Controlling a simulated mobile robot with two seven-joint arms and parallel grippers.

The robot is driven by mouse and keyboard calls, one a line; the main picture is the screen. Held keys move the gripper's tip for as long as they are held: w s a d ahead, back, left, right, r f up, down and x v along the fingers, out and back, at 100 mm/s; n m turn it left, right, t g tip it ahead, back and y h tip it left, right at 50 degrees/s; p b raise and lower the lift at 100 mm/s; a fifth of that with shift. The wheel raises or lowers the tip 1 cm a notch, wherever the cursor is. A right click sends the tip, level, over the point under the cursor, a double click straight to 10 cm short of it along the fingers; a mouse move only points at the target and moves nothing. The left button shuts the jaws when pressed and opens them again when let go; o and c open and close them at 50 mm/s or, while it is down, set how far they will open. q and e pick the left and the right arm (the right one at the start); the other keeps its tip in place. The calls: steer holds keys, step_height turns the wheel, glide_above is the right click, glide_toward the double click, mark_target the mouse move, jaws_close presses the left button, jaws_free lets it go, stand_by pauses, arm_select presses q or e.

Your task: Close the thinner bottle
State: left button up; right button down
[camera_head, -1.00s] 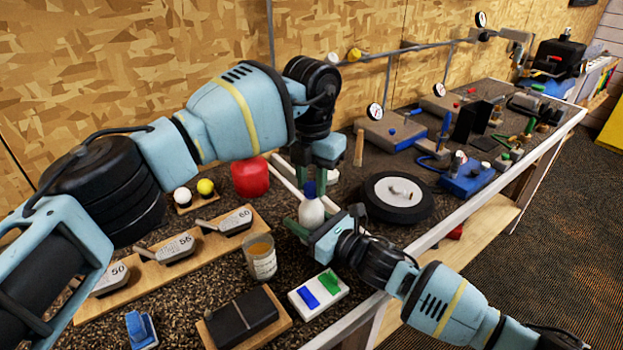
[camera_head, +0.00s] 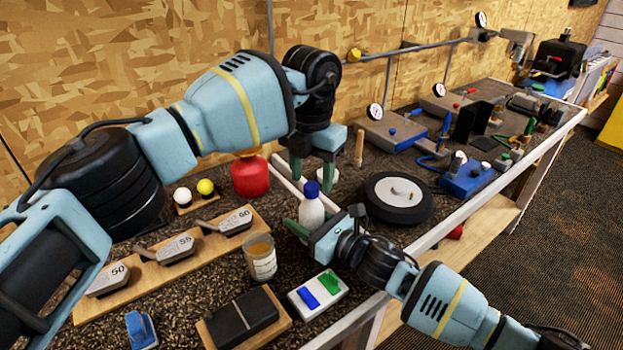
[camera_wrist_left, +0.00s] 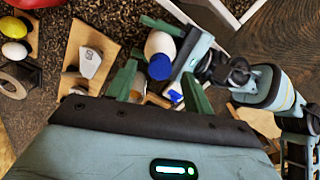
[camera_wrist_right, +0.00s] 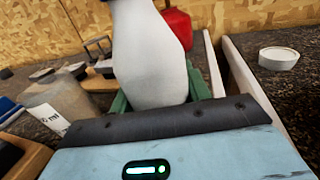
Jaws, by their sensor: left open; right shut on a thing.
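The thinner bottle (camera_head: 311,214) is white and stands upright, with its blue cap (camera_head: 311,189) on its neck. My right gripper (camera_head: 308,228) is shut around the bottle's body. The right wrist view shows the bottle (camera_wrist_right: 150,60) between the green fingers, with its top out of frame. My left gripper (camera_head: 311,174) is open and empty, just above and behind the cap. In the left wrist view the cap (camera_wrist_left: 160,67) lies beyond the gap between the spread fingers, apart from them. Whether the cap is fully tightened I cannot tell.
A red canister (camera_head: 250,177) stands behind to the left. A glass jar (camera_head: 261,257) is left of the bottle, and a black wheel (camera_head: 398,198) is to its right. A white box with blue and green pads (camera_head: 318,294) lies in front, near the bench edge.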

arm_select(q)
step_height(320, 180, up, 10)
steer(key=shift+r, duration=0.2)
arm_select(e)
steer(key=c, duration=0.6)
jaws_free()
arm_select(q)
steer(key=shift+r, duration=0.1)
arm_select(e)
steer(key=shift+v, duration=3.95)
arm_select(q)
steer(key=shift+s+d, duration=0.1)
